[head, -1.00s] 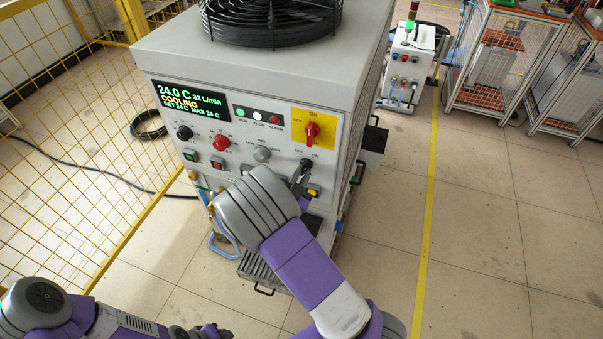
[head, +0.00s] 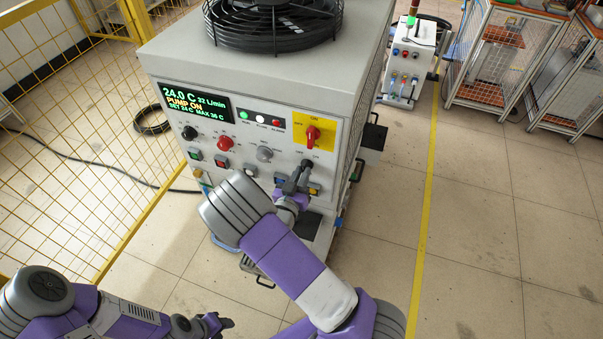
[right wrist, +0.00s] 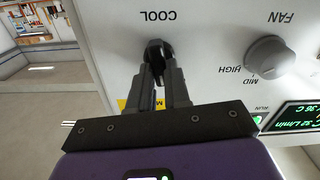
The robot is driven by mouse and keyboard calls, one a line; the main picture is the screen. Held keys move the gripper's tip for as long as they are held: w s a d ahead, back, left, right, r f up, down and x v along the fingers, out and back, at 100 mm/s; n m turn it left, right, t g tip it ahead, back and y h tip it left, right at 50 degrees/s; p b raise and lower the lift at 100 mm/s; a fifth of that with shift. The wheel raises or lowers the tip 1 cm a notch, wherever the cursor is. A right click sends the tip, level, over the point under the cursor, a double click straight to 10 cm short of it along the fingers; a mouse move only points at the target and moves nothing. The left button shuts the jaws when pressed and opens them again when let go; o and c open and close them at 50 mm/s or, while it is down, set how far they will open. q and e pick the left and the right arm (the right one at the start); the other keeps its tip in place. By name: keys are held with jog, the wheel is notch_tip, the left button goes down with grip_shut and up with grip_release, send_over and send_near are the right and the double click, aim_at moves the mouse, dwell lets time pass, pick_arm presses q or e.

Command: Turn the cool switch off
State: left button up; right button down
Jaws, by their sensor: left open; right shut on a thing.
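The cool switch (head: 308,162) is a small black knob on the right side of the cooler's front panel, below the yellow plate. It also shows in the right wrist view (right wrist: 155,47), under an upside-down COOL label. My right gripper (head: 302,172) is shut on this knob, and its fingers partly hide it. The display (head: 194,102) reads 24.0 C and PUMP ON. My left gripper (head: 221,323) is open and empty, low in the head view and well away from the panel.
A red main switch (head: 313,136) on a yellow plate sits just above. A grey fan knob (right wrist: 267,60) is beside the cool switch. A yellow mesh fence (head: 75,130) stands at the left. Clear floor (head: 480,220) lies to the right.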

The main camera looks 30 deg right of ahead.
jog(key=shift+f, duration=0.1)
dwell(0.3)
jog(key=c, duration=1.1)
grip_release()
jog(key=shift+p+v, duration=0.45)
jog(key=shift+v, duration=3.4)
